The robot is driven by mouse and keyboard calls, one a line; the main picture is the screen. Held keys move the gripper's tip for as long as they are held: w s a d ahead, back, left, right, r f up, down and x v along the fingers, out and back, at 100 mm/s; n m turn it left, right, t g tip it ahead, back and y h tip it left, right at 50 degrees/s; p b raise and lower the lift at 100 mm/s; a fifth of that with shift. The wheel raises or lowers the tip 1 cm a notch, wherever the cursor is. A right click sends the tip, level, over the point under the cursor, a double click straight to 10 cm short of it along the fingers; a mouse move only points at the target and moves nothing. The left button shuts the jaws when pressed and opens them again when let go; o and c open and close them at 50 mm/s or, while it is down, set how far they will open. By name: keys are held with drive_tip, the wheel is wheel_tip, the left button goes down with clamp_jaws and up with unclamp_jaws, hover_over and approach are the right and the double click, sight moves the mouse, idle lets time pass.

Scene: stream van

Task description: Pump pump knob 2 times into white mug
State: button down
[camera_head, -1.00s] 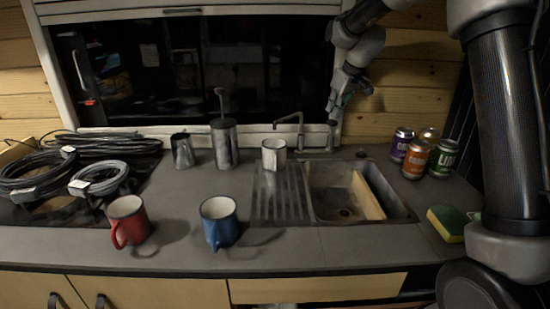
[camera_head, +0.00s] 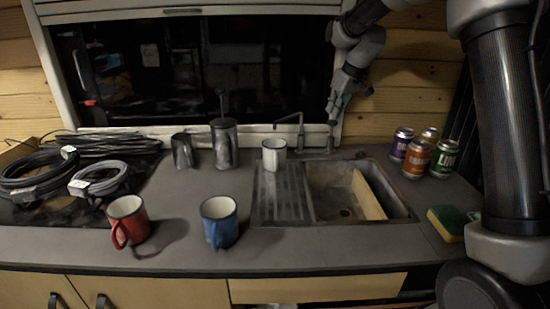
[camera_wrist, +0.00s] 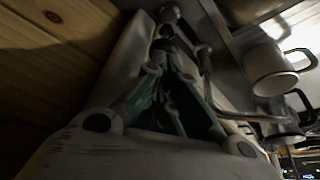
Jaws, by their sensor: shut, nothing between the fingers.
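The white mug (camera_head: 273,158) stands upright on the ribbed drainboard, below the faucet spout. It also shows at the upper right of the wrist view (camera_wrist: 272,72). The pump knob (camera_wrist: 168,13) appears as a small round ball at the top of the wrist view, just past my fingertips. In the head view my gripper (camera_head: 334,112) hangs fingers down above the back edge of the sink, right of the faucet (camera_head: 298,125). My gripper (camera_wrist: 166,48) is shut and empty. I cannot tell whether the fingertips touch the knob.
The sink basin (camera_head: 335,203) holds a wooden board. A red mug (camera_head: 128,221) and a blue mug (camera_head: 220,223) stand at the counter front. A metal press pot (camera_head: 224,145) and a pitcher (camera_head: 182,151) stand left. Several cans (camera_head: 416,160) stand right of the sink.

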sight(334, 122)
drive_tip(key=shift+f, duration=0.1)
idle(0.3)
drive_tip(key=shift+f, duration=2.3)
drive_tip(key=shift+r, duration=2.4)
drive_tip(key=shift+f, duration=0.15)
drive_tip(key=shift+f, duration=2.25)
drive_tip(key=shift+r, duration=2.4)
